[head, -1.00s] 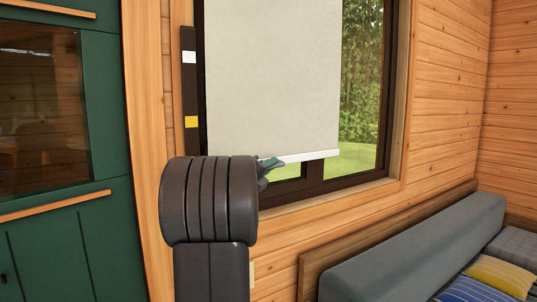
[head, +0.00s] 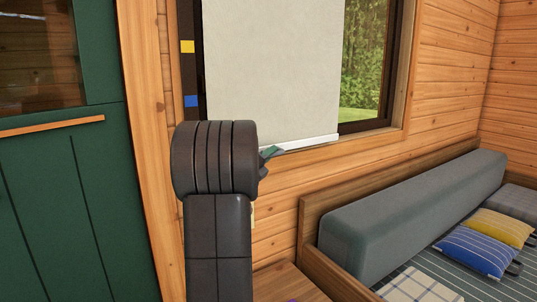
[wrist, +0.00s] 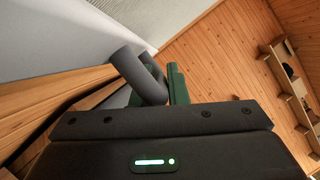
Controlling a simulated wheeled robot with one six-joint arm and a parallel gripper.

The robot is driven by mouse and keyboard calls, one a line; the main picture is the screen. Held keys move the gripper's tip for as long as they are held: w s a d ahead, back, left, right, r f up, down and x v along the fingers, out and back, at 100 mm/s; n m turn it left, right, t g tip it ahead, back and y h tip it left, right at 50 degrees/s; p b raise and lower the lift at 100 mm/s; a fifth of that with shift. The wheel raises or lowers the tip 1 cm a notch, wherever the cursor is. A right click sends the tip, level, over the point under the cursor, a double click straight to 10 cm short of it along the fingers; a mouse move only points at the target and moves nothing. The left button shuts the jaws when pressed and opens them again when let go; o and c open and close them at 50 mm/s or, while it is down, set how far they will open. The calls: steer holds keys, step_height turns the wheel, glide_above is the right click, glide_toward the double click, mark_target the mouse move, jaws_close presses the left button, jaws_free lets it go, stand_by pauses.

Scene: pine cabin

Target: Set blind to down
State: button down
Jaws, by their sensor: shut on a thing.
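The blind (head: 270,75) is a cream sheet hanging over the window, with a white bottom bar (head: 305,142) near the level of the window's lower frame. My gripper (head: 270,153) is at the left part of the bar, mostly hidden behind my arm in the head view. In the wrist view, its green fingers (wrist: 177,85) are beside a grey rounded piece (wrist: 140,76) at the blind's lower edge, and it is shut on the blind there. The pale blind sheet (wrist: 65,40) fills the upper left. The exact contact is hidden.
A dark strip left of the blind carries a yellow mark (head: 187,46) and a blue mark (head: 191,101). A green cabinet (head: 75,200) stands at left. A grey bench backrest (head: 410,205) with cushions (head: 475,250) is at lower right, below the window.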

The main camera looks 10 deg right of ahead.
steer(key=shift+f, duration=0.5)
steer(key=c, duration=1.4)
jaws_free()
steer(key=shift+c, duration=0.2)
steer(key=shift+r, duration=0.1)
steer(key=shift+s+a, duration=0.1)
steer(key=shift+a, duration=0.05)
steer(key=v, duration=1.3)
steer(key=shift+a+p, duration=0.3)
steer(key=shift+d, duration=0.1)
